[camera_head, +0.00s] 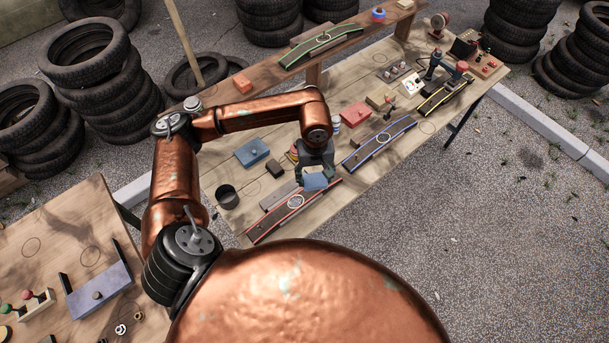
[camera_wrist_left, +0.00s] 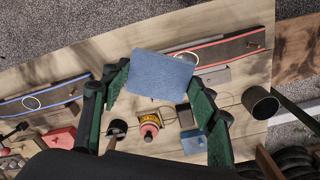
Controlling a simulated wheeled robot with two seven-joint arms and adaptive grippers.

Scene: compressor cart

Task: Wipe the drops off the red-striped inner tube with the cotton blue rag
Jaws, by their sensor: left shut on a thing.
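The red-striped inner tube (camera_head: 270,221) is a dark flat strip with red edges on the near part of the long bench. It also shows in the left wrist view (camera_wrist_left: 232,47). A white ring marks its middle; I cannot make out single drops. My left gripper (camera_head: 314,174) is shut on the blue rag (camera_head: 316,182), above or beside the strip's right half. In the left wrist view the rag (camera_wrist_left: 165,74) spans between the green fingers and covers part of the white ring. Whether the rag touches the strip is unclear. My right gripper is not in view.
A blue-edged strip (camera_head: 365,150) and a red box (camera_head: 355,114) lie farther right on the bench. A dark cup (camera_head: 227,196) and a blue box (camera_head: 252,152) are on the left. A raised shelf (camera_head: 262,69) runs along the back. Tyre stacks stand behind.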

